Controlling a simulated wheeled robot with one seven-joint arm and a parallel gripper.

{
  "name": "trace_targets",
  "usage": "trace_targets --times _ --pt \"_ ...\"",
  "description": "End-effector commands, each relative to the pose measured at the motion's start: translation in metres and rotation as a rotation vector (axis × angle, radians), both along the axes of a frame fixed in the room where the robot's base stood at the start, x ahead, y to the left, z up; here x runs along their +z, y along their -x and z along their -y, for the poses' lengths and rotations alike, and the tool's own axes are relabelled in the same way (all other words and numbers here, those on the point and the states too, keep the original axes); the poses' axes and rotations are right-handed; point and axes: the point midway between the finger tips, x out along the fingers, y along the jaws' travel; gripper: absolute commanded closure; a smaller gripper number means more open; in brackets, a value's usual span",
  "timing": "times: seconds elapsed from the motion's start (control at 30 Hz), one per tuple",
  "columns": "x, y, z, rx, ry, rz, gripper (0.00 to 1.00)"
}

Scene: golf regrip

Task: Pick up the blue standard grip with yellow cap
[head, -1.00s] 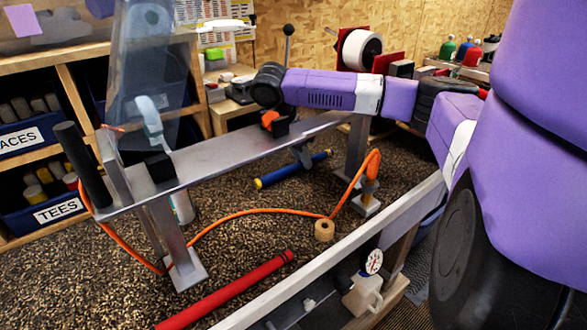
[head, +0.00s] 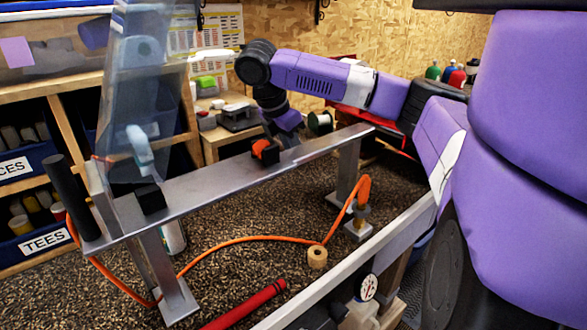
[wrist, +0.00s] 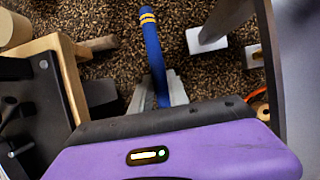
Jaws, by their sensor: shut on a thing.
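In the wrist view the blue grip (wrist: 152,52) stands out between the grey fingers of my gripper (wrist: 158,92). Its visible end is blue with yellow bands near the tip; the other end is hidden behind my purple gripper body. My gripper is shut on the grip, and the grip appears clear of the pebbly floor mat. In the head view my arm reaches over behind the grey metal beam, and the beam hides the fingers and the grip.
The metal beam (head: 215,190) on legs crosses the workspace, with an orange-topped black clamp (head: 265,152) and a clear upright shield (head: 135,90). An orange hose (head: 230,240) and a red grip (head: 245,305) lie on the mat. A wooden side table (head: 225,135) stands behind.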

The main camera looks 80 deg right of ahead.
Motion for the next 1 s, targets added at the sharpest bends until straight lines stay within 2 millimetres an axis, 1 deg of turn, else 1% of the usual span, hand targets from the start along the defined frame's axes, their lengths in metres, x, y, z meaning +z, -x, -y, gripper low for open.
trace_targets --times 0.03,0.2,0.4,0.5,0.63,1.0 --pt "0.013 0.000 0.000 0.001 0.003 0.000 1.00" --pt "0.047 0.000 0.001 -0.001 0.004 -0.001 1.00" --pt "0.076 0.000 0.001 -0.001 0.002 -0.001 1.00" --pt "0.085 0.000 0.001 -0.002 0.002 -0.001 1.00" --pt "0.092 0.000 0.000 -0.001 0.000 0.000 1.00" --pt "0.094 0.000 0.000 -0.001 0.000 0.000 1.00"
